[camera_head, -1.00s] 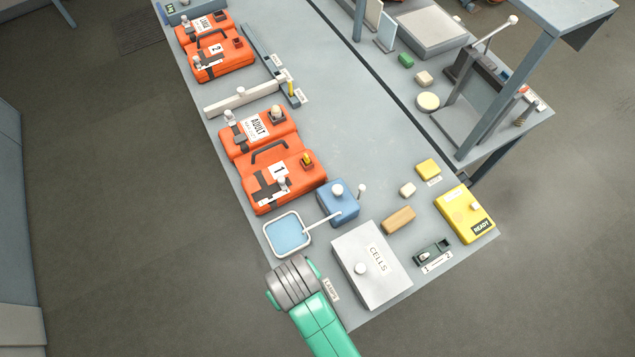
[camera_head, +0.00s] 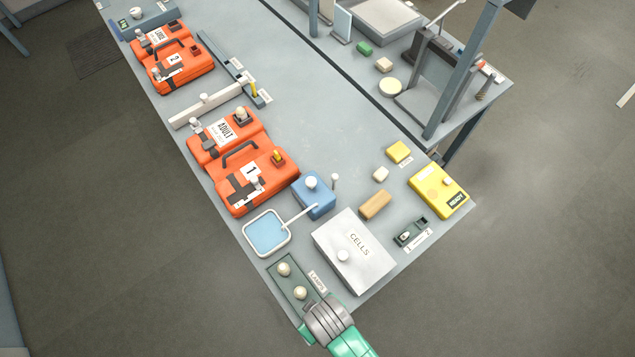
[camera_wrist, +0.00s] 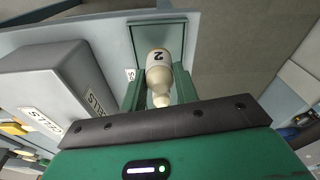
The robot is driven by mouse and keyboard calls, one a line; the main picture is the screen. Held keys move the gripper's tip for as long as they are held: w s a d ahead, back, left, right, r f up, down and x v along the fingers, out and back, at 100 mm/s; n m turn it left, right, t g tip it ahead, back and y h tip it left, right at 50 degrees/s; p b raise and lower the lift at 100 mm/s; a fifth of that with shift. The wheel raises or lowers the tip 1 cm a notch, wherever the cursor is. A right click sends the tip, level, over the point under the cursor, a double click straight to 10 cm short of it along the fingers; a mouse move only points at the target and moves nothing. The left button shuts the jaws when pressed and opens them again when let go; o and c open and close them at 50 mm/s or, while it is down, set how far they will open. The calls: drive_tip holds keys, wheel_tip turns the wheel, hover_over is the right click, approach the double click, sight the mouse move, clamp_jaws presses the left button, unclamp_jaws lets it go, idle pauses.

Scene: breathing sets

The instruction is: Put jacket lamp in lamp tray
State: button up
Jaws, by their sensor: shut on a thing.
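The green lamp tray (camera_head: 270,270) lies at the near corner of the bench, beside a LAMPS label (camera_head: 318,281). My gripper (camera_head: 320,322) is at the tray's lower right end and covers that part in the head view. In the wrist view, the green fingers of my gripper (camera_wrist: 161,76) are shut on a cream lamp marked 2 (camera_wrist: 159,72). The tray (camera_wrist: 150,28) shows beyond this lamp. I cannot tell whether the lamp touches the tray floor.
A grey CELLS box (camera_head: 352,250) stands close beside the tray; it also shows in the wrist view (camera_wrist: 60,85). A blue-filled dish (camera_head: 267,233) and blue block (camera_head: 314,195) lie above. Orange jackets, one marked 1 (camera_head: 250,175), lie further left. The bench edge is close.

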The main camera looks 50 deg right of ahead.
drive_tip(key=shift+f, duration=1.65)
drive_tip(key=o, duration=1)
drive_tip(key=shift+f, duration=0.1)
drive_tip(key=r, duration=0.4)
drive_tip(key=s+r, duration=0.1)
drive_tip(key=r, duration=0.3)
drive_tip(key=r+p, duration=0.1)
drive_tip(key=r, duration=0.3)
drive_tip(key=shift+s+r, duration=0.1)
drive_tip(key=shift+s, duration=0.2)
